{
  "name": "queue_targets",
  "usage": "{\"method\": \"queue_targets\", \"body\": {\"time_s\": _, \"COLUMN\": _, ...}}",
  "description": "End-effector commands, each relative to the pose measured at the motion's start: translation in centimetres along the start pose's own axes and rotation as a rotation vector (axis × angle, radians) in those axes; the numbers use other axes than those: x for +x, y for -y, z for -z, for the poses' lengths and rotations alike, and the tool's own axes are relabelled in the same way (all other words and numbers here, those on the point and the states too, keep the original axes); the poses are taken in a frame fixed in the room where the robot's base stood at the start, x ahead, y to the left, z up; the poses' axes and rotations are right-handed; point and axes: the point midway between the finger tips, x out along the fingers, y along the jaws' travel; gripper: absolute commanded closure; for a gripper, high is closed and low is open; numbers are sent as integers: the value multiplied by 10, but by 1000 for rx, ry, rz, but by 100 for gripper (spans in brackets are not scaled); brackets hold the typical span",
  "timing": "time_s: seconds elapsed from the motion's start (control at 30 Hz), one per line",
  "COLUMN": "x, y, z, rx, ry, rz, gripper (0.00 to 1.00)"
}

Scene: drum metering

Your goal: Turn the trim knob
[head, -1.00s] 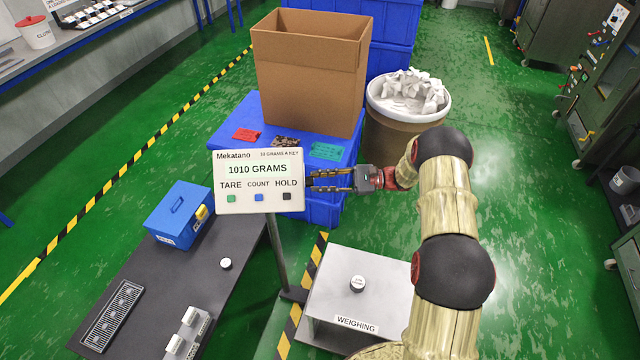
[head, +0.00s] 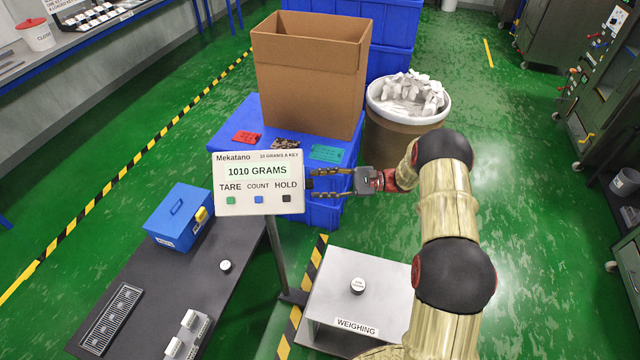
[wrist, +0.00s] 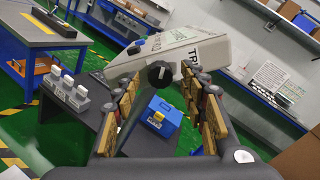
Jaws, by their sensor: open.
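The Mekatano display box (head: 258,183) stands on a post and reads 1010 GRAMS, with TARE, COUNT and HOLD keys below. Its side, partly labelled TRIM, shows in the wrist view (wrist: 192,60). The dark round trim knob (wrist: 160,73) with a pale mark sticks out from that side; it is hidden in the head view. My gripper (head: 314,183) is at the right side of the box, fingers pointing at it. In the wrist view my gripper (wrist: 163,82) is open, with the knob between its fingers as seen. I cannot tell whether they touch it.
A steel weighing platform (head: 330,300) stands below my arm. A dark bench (head: 150,285) with a blue box (head: 178,216) is at lower left. Behind are a cardboard carton (head: 310,85) on a blue crate and a drum of white scraps (head: 408,105).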

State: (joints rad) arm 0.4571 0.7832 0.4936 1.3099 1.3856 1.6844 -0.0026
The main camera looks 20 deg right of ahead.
Motion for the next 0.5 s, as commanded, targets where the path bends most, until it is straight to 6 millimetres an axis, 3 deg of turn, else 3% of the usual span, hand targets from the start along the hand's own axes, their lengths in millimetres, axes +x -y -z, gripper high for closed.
{"method": "queue_targets", "body": {"time_s": 0.3, "x": -3, "y": 0, "z": 0, "rx": 0, "ry": 0, "rz": 0, "gripper": 57}}
{"method": "queue_targets", "body": {"time_s": 0.5, "x": -28, "y": 1, "z": 0, "rx": -1, "ry": -1, "rz": 3, "gripper": 57}}
